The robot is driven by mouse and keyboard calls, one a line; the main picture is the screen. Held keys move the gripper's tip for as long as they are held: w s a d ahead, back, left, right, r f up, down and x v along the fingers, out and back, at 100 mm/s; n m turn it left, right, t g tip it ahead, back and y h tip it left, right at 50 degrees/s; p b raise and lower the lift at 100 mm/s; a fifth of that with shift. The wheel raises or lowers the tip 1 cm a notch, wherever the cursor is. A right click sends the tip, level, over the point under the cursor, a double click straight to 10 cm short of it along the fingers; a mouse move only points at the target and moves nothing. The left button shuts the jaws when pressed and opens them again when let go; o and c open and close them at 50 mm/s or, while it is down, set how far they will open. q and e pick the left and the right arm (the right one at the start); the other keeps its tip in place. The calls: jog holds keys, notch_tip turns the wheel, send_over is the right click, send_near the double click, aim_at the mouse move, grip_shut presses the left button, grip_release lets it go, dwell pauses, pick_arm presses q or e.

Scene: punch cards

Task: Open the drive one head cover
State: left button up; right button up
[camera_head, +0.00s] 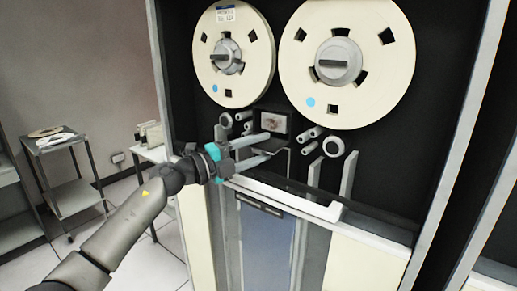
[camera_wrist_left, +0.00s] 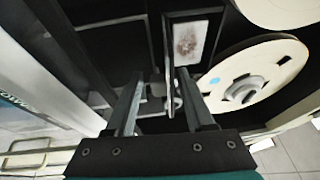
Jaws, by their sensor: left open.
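The drive's head plate (camera_head: 273,122), pale with a reddish smudge, is exposed below and between the two reels; it also shows in the left wrist view (camera_wrist_left: 189,42). A thin dark head cover (camera_head: 267,144) juts out below it, folded down. The wrist view shows the cover (camera_wrist_left: 168,50) nearly edge-on, with a small light loop handle at its near end. My left gripper (camera_head: 269,146) is open, its fingers on either side of the handle and cover edge. I cannot tell whether they touch. My right gripper is not in view.
Two large cream reels (camera_head: 232,55) (camera_head: 345,65) sit above. Rollers (camera_head: 333,147) and pale posts flank the head. A white ledge (camera_head: 285,197) runs below. A metal cart (camera_head: 65,170) stands at the left, with open floor beside it.

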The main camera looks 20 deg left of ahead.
pick_arm(q)
jog(key=shift+f, duration=0.15)
grip_shut()
dwell(0.4)
jog(key=g+y+p, duration=0.1)
jog(key=p, duration=0.6)
jog(key=r+n+g+y+p, duration=0.1)
jog(key=p, duration=0.7)
jog(key=shift+s+r+p, duration=0.2)
jog(key=shift+s+p, duration=0.05)
jog(key=shift+p, duration=0.05)
jog(key=shift+f+g+y+p, duration=0.15)
jog(key=shift+g+y+p, duration=0.15)
jog(key=shift+p, duration=0.4)
jog(key=shift+c, duration=1.3)
grip_release()
jog(key=shift+o, duration=1.3)
jog(key=shift+a, duration=0.1)
jog(key=shift+r, duration=0.25)
